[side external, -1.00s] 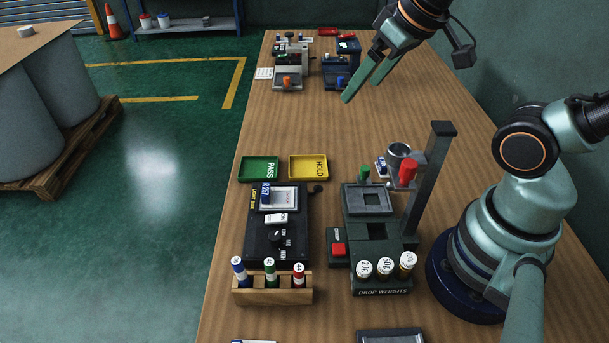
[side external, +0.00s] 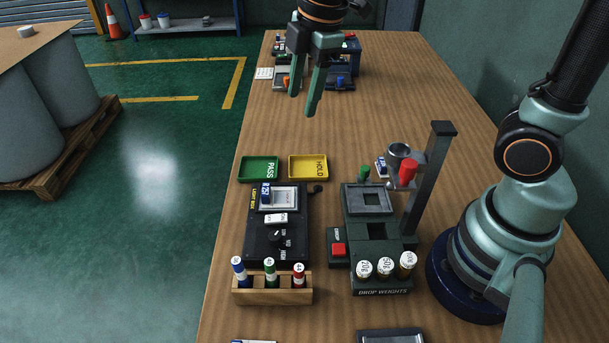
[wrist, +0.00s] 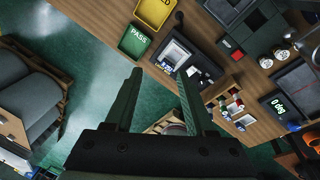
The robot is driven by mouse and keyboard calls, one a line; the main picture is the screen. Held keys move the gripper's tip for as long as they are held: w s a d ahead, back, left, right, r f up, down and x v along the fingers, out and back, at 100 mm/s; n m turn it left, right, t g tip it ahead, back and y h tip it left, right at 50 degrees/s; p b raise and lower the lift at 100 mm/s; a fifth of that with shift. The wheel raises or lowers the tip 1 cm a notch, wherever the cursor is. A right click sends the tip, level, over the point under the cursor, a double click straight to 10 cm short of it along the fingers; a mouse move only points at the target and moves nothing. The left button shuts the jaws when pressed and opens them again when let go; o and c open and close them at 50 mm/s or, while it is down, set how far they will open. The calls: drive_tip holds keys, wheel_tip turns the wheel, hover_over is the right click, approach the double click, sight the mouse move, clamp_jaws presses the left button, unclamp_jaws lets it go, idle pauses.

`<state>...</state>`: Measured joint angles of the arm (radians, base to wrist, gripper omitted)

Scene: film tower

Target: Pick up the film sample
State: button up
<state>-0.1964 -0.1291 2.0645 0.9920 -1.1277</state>
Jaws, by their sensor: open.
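My gripper (side external: 302,105) hangs open and empty above the far half of the bench, well away from the light box. Its two green fingers point down. In the wrist view the open fingers (wrist: 160,75) show the floor between them. The light box (side external: 260,229) is black with a pale lit window (side external: 285,197); it also shows in the wrist view (wrist: 190,63). A small blue-and-white labelled piece (side external: 266,192) is at the window's left edge, and a small white block (side external: 276,218) sits below the window. I cannot tell for certain which piece is the film sample.
The green PASS tray (side external: 258,168) and yellow HOLD tray (side external: 308,167) lie behind the light box. A wooden rack (side external: 272,296) with three capped tubes stands in front. The drop-weight tester (side external: 374,230) with its tall post (side external: 430,180) is to the right. The middle bench is clear.

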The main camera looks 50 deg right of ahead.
drive_tip(key=w+a+f+n+g, duration=0.2)
drive_tip(key=w+a+f+n, duration=0.35)
drive_tip(key=n, duration=0.55)
hover_over(266, 189)
drive_tip(key=shift+n, duration=0.4)
drive_tip(key=f, duration=0.8)
drive_tip(key=shift+w+f, duration=0.2)
drive_tip(key=shift+w, duration=0.15)
drive_tip(key=shift+s+f, duration=0.15)
drive_tip(key=shift+f, duration=1.2)
drive_tip(key=shift+s+f, duration=0.15)
drive_tip(key=shift+f, duration=1.15)
clamp_jaws()
